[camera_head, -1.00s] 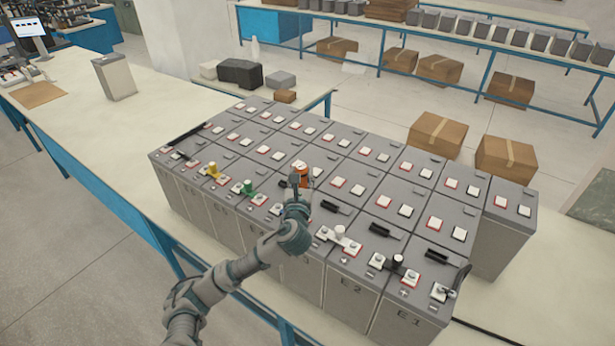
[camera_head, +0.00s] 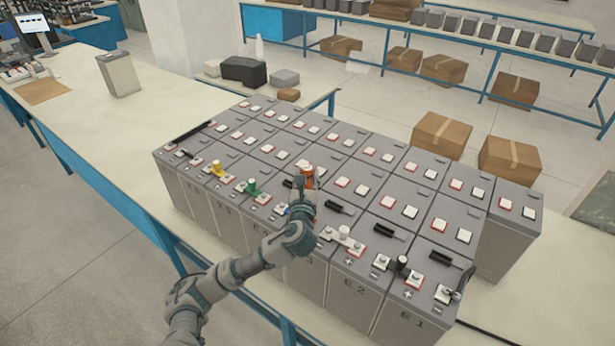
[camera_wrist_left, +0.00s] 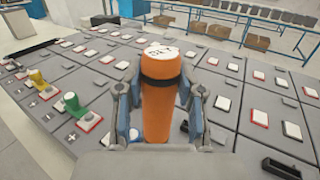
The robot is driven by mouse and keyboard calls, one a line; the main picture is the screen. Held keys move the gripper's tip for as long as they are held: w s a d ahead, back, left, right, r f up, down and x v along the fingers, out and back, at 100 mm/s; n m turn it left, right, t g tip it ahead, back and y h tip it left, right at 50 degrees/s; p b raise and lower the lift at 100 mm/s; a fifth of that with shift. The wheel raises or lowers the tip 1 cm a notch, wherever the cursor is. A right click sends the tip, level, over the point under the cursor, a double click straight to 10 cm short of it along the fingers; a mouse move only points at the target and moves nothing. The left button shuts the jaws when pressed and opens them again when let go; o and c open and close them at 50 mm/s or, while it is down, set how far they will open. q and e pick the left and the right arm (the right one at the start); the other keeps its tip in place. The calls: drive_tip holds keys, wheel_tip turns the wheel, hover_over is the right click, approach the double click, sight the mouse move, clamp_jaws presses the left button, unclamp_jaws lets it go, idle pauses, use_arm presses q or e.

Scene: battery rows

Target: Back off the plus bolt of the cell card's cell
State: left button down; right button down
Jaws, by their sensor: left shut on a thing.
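My left gripper (camera_head: 304,186) is shut on an upright orange cylinder (camera_head: 307,172) with a black band. In the left wrist view, the orange cylinder (camera_wrist_left: 160,95) stands between both fingers, and its white top bears dark writing I cannot read surely. It is above the front part of the battery rows; its lower end is hidden, so I cannot tell whether it touches a bolt. The front cells include E2 (camera_head: 355,288) and E1 (camera_head: 414,322). Plus and minus marks show beside front-row terminals. I cannot make out a cell card. My right gripper is out of view.
Yellow (camera_head: 216,168), green (camera_head: 252,187), white (camera_head: 345,232) and black (camera_head: 402,262) knobs stand up along the front row. Black bars lie on some cells. A grey box (camera_head: 118,75) stands on the pale bench (camera_head: 90,125), left, with clear space around it.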

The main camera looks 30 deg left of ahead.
use_arm(q)
drive_tip(key=shift+d, duration=0.25)
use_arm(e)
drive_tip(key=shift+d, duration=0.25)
use_arm(q)
drive_tip(key=shift+a+f, duration=0.1)
drive_tip(key=shift+a, duration=0.05)
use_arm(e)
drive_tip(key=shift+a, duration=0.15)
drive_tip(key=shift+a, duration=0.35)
use_arm(q)
drive_tip(key=shift+f, duration=0.25)
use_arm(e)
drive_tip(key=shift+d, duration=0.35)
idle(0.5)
